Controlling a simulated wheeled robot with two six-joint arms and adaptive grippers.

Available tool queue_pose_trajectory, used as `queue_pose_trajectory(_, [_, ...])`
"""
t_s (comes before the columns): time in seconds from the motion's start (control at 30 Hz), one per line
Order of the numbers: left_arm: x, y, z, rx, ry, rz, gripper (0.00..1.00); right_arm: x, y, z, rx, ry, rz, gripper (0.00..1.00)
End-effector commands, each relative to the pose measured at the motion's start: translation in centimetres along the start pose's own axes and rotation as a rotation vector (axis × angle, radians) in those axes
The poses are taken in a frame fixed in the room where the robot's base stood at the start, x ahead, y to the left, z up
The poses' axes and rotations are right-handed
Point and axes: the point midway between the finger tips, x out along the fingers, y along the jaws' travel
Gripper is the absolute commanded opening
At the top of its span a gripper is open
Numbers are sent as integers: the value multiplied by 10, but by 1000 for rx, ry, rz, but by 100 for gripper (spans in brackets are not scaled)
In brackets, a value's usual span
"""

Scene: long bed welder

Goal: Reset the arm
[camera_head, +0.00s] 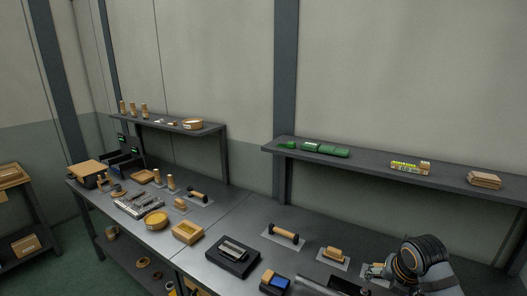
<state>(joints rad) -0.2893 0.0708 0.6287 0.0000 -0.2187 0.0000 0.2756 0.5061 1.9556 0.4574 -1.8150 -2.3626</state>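My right arm comes in at the lower right of the head view. Its gripper (377,271) is over the right end of the dark metal workbench (222,222). The gripper is small and partly hidden by the arm's thick dark wrist, so its finger opening is unclear. I cannot tell whether it touches the pale mat under it. My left arm and gripper are not in view.
Dark trays, wooden boxes (187,232) and handled tools (284,236) cover much of the bench. Wall shelves (400,177) hang above it, with green items and small boxes. A wooden-topped stand is at far left. Bare bench shows around the centre.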

Motion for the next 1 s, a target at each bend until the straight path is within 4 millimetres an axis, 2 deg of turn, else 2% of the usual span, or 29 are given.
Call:
queue_pose_trajectory(0.17, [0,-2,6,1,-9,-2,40,21,-2,-46,323,16,-4,79])
queue_pose_trajectory(0.27, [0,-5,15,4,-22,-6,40,32,-6,-79,583,24,-11,79])
queue_pose_trajectory(0.4, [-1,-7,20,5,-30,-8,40,42,-16,-138,1092,33,-25,79])
queue_pose_trajectory(0.5, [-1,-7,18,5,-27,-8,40,42,-25,-171,1433,29,-36,79])
queue_pose_trajectory(0.7, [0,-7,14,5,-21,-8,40,35,-42,-213,1940,9,-53,79])
queue_pose_trajectory(0.97, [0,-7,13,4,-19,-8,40,21,-63,-250,2452,-38,-70,79])
queue_pose_trajectory(1.0, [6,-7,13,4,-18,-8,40,44,-65,-251,2448,-43,-77,79])
